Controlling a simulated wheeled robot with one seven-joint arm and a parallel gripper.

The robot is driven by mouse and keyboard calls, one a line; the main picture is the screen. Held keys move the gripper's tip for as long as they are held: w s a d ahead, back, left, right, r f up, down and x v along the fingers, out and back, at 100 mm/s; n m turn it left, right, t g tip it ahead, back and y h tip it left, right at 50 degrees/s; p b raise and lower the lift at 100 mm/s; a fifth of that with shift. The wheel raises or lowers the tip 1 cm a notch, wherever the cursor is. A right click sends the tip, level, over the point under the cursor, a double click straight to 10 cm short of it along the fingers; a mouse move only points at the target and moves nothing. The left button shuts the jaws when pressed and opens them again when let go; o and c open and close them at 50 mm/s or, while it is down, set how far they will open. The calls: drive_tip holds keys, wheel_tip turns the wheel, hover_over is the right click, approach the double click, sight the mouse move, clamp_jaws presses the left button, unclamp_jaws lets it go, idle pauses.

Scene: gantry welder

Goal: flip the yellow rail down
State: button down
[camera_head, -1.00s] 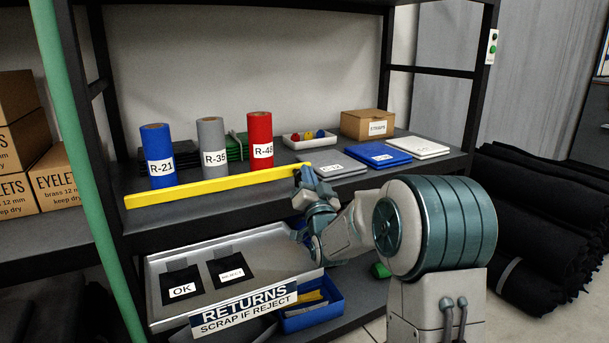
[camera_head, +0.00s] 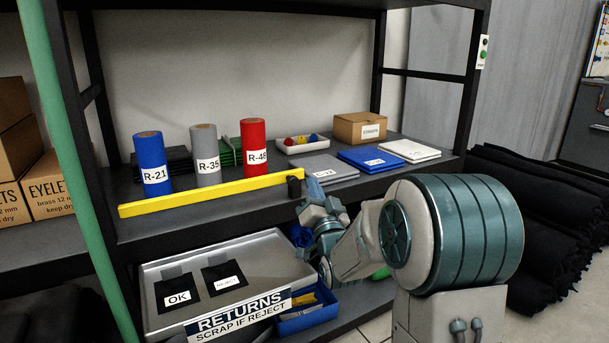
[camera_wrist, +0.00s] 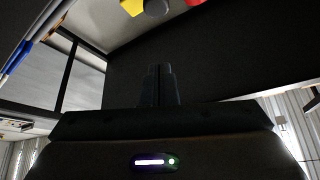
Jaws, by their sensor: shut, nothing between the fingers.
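The yellow rail (camera_head: 210,193) stands raised along the front edge of the middle shelf, in front of the blue, grey and red rolls. A dark round knob or end piece (camera_head: 294,187) shows at its right end. My gripper (camera_head: 313,188) is at that right end, pointing up, its tips close beside the dark piece; I cannot tell whether they touch. In the wrist view the two fingers (camera_wrist: 160,84) are together and empty. A yellow piece (camera_wrist: 132,7) and a grey round piece (camera_wrist: 157,8) show at the top, beyond the fingertips.
Rolls R-21 (camera_head: 153,161), R-35 (camera_head: 206,155) and R-48 (camera_head: 255,147) stand behind the rail. Below, a metal tray (camera_head: 265,263) with a returns sign (camera_head: 243,314) and a blue bin (camera_head: 318,309) lie close to my arm. A green post (camera_head: 62,150) stands at left.

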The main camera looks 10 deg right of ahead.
drive_tip(key=shift+d+v, duration=0.15)
drive_tip(key=shift+v, duration=0.75)
drive_tip(key=shift+d+v, duration=0.1)
drive_tip(key=shift+v, duration=0.8)
drive_tip(key=s+a+r+n+g+h+p, duration=0.15)
drive_tip(key=s+r+g+p, duration=0.25)
drive_tip(key=r+g+p, duration=0.9)
drive_tip(key=s+a+r+n+g+p, duration=0.1)
drive_tip(key=s+r+p, duration=0.4)
drive_tip(key=s+p, duration=0.7)
drive_tip(key=s+a+r+n+g+p, duration=0.1)
drive_tip(key=s+r+n+g+p, duration=0.2)
drive_tip(key=s+p, duration=0.8)
drive_tip(key=s+r+g, duration=0.2)
drive_tip(key=s+g, duration=0.1)
drive_tip(key=shift+p, duration=0.4)
